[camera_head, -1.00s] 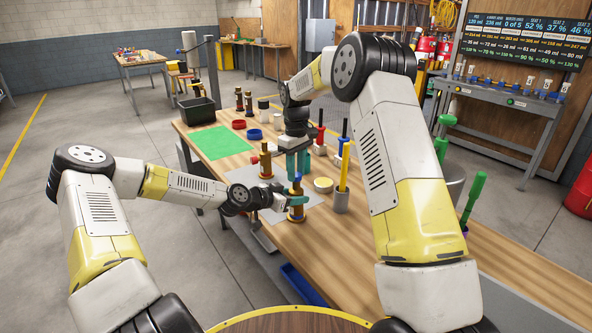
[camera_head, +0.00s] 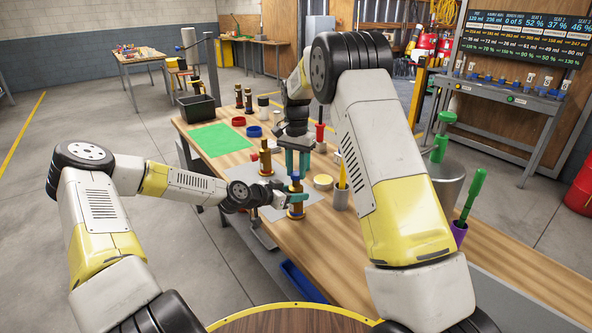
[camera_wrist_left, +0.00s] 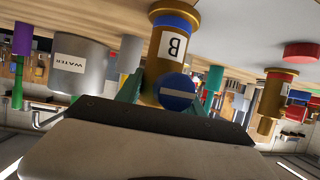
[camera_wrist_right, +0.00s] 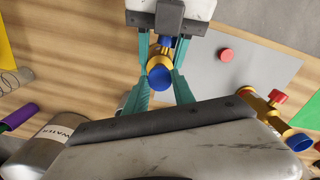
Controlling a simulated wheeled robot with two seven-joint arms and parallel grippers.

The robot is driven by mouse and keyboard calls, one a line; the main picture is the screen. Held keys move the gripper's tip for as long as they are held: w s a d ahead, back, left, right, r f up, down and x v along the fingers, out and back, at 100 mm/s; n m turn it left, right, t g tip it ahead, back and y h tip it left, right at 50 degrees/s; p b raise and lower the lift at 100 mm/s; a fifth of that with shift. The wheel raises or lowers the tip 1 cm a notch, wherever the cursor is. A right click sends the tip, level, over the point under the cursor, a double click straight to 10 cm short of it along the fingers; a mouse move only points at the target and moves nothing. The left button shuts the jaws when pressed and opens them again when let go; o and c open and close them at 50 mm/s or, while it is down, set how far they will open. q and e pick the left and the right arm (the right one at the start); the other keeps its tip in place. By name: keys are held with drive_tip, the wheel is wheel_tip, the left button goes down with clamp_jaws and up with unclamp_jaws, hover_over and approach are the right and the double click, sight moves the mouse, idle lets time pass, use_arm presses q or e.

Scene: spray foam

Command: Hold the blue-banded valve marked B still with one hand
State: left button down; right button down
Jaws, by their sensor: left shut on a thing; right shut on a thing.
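The brass valve marked B (camera_wrist_left: 172,46) has a blue band and stands upright on a grey plate (camera_head: 272,208) on the workbench. It appears upside down in the left wrist view. My left gripper (camera_head: 294,198) comes in from the left and is shut on the valve's brass body. My right gripper (camera_head: 297,165) points down from above and is shut at the valve's blue top (camera_head: 295,176). The right wrist view shows its teal fingers on either side of the valve, with a round blue face (camera_wrist_right: 159,77) between them. The exact finger contact is partly hidden.
A grey cup (camera_head: 340,198) with a yellow tool and a cream round lid (camera_head: 323,182) stand to the right. A WATER can (camera_wrist_right: 47,143) is nearby. A green mat (camera_head: 216,138) lies farther left.

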drive_tip(key=m, duration=0.9)
drive_tip(key=shift+m, duration=0.4)
drive_tip(key=m, duration=0.4)
drive_tip(key=shift+m, duration=0.4)
drive_tip(key=m, duration=0.6)
drive_tip(key=c, duration=1)
unclamp_jaws()
drive_tip(key=shift+o, duration=0.2)
wheel_tip(320, 180, up, 12)
